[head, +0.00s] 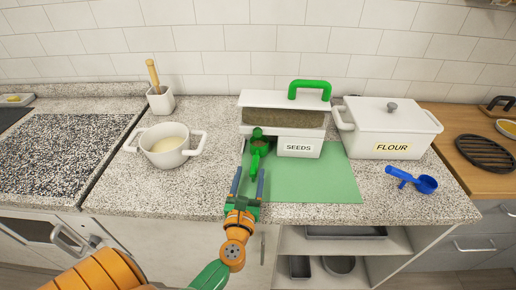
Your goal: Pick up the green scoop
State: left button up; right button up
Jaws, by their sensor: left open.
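The green scoop (257,152) lies on the left part of the green mat (320,180), in front of the seeds container. Its handle points toward me. My left gripper (252,176) is open, with its two fingers on either side of the scoop's handle. I cannot tell whether the fingers touch it. My right gripper is not in view.
The white seeds container (300,149) with a green handle stands behind the scoop. A flour box (388,128) stands right of it and a blue scoop (413,180) lies in front. A white pot (166,146) stands left. The mat's right half is clear.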

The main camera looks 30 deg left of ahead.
aim_at(256, 155)
pick_arm(q)
jog(key=x, duration=0.8)
jog(key=shift+w+d+f, duration=0.1)
jog(key=shift+d, duration=0.2)
grip_shut()
